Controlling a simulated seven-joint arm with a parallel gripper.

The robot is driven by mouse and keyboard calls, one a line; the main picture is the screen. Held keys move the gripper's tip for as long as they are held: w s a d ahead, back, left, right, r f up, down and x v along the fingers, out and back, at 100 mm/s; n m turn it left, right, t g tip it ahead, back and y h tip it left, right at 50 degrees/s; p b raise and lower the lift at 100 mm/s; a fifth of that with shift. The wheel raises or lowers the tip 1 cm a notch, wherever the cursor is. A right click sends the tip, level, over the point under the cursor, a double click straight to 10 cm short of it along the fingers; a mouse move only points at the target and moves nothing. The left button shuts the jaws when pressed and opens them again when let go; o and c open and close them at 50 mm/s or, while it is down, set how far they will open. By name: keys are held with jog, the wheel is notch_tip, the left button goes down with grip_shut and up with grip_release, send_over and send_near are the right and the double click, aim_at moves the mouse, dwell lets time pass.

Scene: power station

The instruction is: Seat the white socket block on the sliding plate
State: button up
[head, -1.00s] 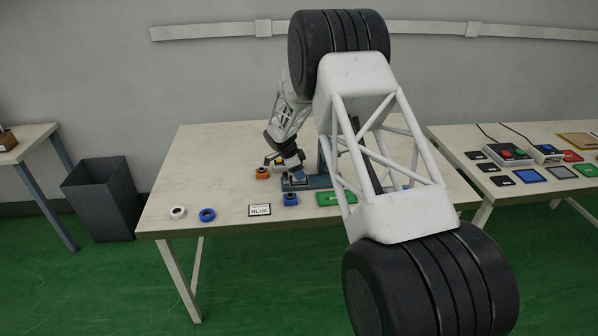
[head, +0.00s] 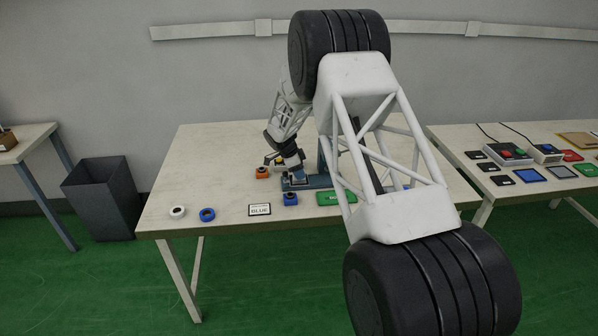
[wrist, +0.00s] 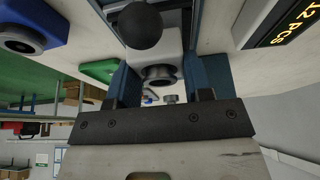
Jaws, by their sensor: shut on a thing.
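The white socket block (wrist: 155,62), with a dark round socket on its face, shows in the wrist view between the two blue fingers of my gripper (wrist: 163,92). The gripper is shut on it. In the head view my gripper (head: 296,174) is low over the blue-grey fixture with the sliding plate (head: 318,181). The block is hard to make out there. Dark blue rails (wrist: 192,35) of the fixture run beside the block in the wrist view. I cannot tell whether the block touches the plate.
A black ball knob (wrist: 140,25) is close to the block. Blue (head: 290,198) and orange (head: 262,172) socket blocks stand near the fixture.

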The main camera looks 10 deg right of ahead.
jog(key=shift+f, duration=0.6)
dwell(0.4)
jog(key=o, duration=1)
jog(key=shift+r, duration=0.1)
jog(key=v, duration=0.7)
jog(key=shift+a+r, duration=0.2)
jog(key=shift+r, duration=0.05)
